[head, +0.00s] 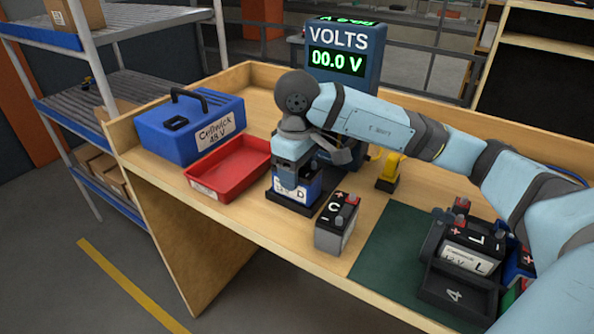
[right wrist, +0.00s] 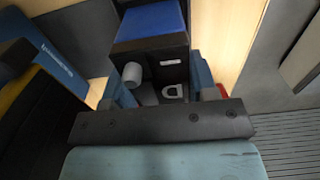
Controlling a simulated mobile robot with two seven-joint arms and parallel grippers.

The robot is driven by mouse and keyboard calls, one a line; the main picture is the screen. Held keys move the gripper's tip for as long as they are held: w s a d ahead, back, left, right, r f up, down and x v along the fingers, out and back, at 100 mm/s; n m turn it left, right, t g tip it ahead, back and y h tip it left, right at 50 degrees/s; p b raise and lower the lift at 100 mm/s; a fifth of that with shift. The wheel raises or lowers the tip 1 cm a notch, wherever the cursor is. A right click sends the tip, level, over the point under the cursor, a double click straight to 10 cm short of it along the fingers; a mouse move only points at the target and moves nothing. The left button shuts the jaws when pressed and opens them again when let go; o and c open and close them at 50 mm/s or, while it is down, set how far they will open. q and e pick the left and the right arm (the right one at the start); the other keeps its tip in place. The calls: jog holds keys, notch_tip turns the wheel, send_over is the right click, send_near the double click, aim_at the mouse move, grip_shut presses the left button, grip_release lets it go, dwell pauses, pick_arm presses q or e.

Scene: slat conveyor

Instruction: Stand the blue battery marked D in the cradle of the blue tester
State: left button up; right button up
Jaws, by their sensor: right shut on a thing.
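The blue tester (head: 372,80) stands at the back of the bench, its screen reading VOLTS 00.0 V. My right gripper (head: 294,166) points down and is shut on the blue battery marked D (head: 301,191). The battery is upright over a low black base (head: 284,201), which looks like the cradle. I cannot tell whether the battery rests on it or hangs just above. My gripper and wrist hide the battery's upper part and what lies behind it. The right wrist view shows a dark top with a grey post between my fingers (right wrist: 165,85). My left gripper is not in view.
A red tray (head: 228,169) and a blue 48 V box (head: 190,127) are left of the battery. A grey battery marked C (head: 336,222) stands close at front right. A yellow object (head: 388,172) stands behind.

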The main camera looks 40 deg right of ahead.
pick_arm(q)
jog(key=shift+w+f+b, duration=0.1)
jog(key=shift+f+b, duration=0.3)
jog(key=shift+b, duration=0.25)
pick_arm(e)
jog(key=shift+f, duration=0.65)
jog(key=o, duration=1.1)
jog(key=shift+o, duration=0.2)
pick_arm(q)
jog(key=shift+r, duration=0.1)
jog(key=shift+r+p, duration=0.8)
jog(key=shift+p, duration=0.2)
pick_arm(e)
notch_tip(320, 180, up, 14)
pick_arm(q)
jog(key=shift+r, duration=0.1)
